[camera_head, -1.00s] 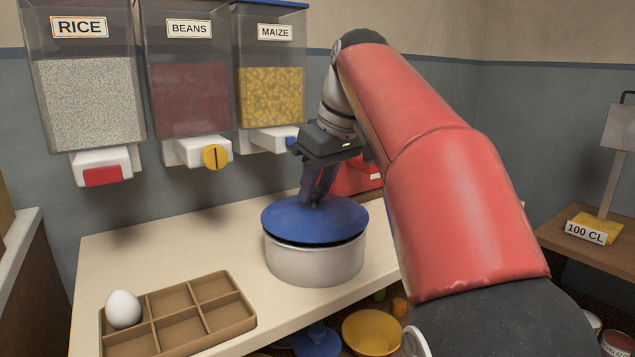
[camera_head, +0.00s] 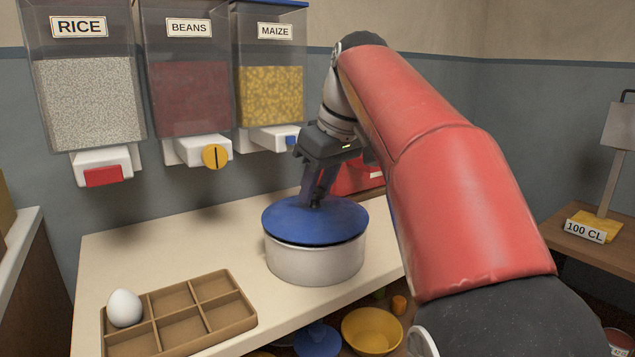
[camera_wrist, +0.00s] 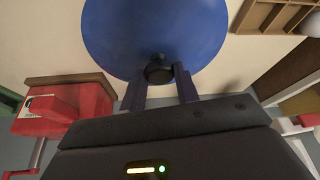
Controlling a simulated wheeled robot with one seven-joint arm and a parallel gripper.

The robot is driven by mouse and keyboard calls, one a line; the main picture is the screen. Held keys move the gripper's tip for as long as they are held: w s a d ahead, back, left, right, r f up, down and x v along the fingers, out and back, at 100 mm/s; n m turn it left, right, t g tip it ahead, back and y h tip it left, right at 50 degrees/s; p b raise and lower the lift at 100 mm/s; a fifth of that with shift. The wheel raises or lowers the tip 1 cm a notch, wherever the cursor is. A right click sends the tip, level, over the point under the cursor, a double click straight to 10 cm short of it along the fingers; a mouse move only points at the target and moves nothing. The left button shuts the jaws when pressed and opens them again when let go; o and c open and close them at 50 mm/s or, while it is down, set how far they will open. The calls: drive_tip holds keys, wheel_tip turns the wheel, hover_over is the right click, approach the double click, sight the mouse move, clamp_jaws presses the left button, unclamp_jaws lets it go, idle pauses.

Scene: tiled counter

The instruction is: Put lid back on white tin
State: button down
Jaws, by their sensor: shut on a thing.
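The white tin (camera_head: 315,265) stands upright on the counter below the dispensers. The blue lid (camera_head: 290,222) lies over its mouth and covers it. The lid looks nearly level, and I cannot tell whether it is fully seated. My gripper (camera_head: 316,203) points down from above and is shut on the lid's dark knob (camera_wrist: 158,70). In the wrist view the blue lid (camera_wrist: 150,28) fills the top middle, with my two fingers (camera_wrist: 160,88) either side of the knob. The tin is hidden there beneath the lid.
A brown divided tray (camera_head: 180,315) with a white egg (camera_head: 125,308) sits front left. Rice, beans and maize dispensers (camera_head: 190,95) hang on the wall behind. A red object (camera_head: 357,178) stands behind the tin. The counter's front edge is close, with a yellow bowl (camera_head: 372,332) below.

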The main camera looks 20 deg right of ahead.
drive_tip(key=shift+c, duration=2.4)
unclamp_jaws()
drive_tip(key=shift+r+p, duration=1.35)
drive_tip(key=shift+p, duration=0.05)
drive_tip(key=shift+r, duration=2.15)
drive_tip(key=shift+c, duration=0.4)
clamp_jaws()
